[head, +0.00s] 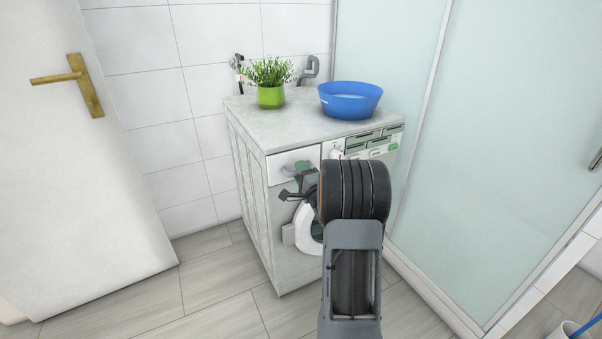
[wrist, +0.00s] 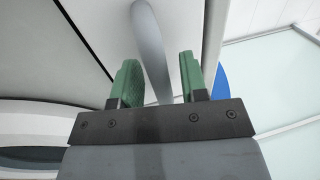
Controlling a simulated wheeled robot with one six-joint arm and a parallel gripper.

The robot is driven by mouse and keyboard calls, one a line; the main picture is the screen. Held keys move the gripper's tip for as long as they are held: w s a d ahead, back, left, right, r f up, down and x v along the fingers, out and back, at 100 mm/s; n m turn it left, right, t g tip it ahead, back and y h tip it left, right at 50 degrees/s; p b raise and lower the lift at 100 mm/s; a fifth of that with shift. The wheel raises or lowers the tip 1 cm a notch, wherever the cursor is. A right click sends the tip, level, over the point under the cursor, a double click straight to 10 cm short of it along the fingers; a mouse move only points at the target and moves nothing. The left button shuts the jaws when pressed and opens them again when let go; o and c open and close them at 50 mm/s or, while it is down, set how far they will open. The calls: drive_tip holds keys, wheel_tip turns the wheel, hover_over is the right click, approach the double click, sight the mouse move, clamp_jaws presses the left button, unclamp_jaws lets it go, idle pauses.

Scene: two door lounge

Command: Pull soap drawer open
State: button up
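The washing machine (head: 262,205) stands against the tiled wall. Its soap drawer (head: 281,172) is the white panel at the upper left of the front, and it looks closed, flush with the front. My gripper (head: 299,169) is in front of the drawer and hides part of it. In the wrist view my gripper (wrist: 158,65) has its two green fingers apart, with the curved grey handle (wrist: 150,45) between them. Gaps show on both sides of the handle, so the fingers do not appear to grip it.
A blue basin (head: 350,103) and a green potted plant (head: 270,93) stand on the machine's top. The round machine door (head: 306,236) is below, partly behind my arm. A glass shower panel (head: 490,170) is close on the right. A white door (head: 85,190) is at left, with floor between.

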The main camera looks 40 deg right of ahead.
clamp_jaws()
idle(0.4)
